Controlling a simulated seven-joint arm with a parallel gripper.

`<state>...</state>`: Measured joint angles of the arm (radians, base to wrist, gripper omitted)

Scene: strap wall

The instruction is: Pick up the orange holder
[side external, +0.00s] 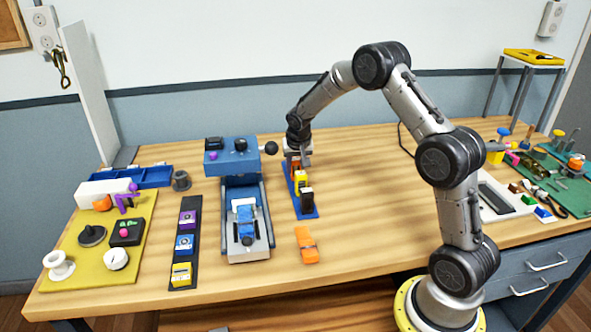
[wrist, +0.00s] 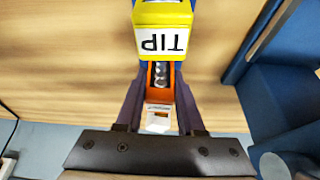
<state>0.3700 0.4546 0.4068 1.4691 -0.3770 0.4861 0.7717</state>
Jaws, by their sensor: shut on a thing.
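An orange holder (wrist: 159,98) with a white label and round silver pieces inside sits between the two dark fingers of my gripper (wrist: 158,88) in the wrist view. My gripper is shut on it. In the side view my gripper (side external: 299,155) is low at the far end of a blue rail (side external: 305,214), and it hides most of the orange holder. A yellow holder (wrist: 163,32), labelled "TIP" and seen upside down, stands just beyond it in the wrist view. It also shows on the rail in the side view (side external: 300,181).
A dark holder (side external: 307,197) stands at the rail's near end. A separate orange object (side external: 306,245) lies on the table in front. A blue and grey fixture (side external: 245,215) stands close on the left. The table right of the rail is clear.

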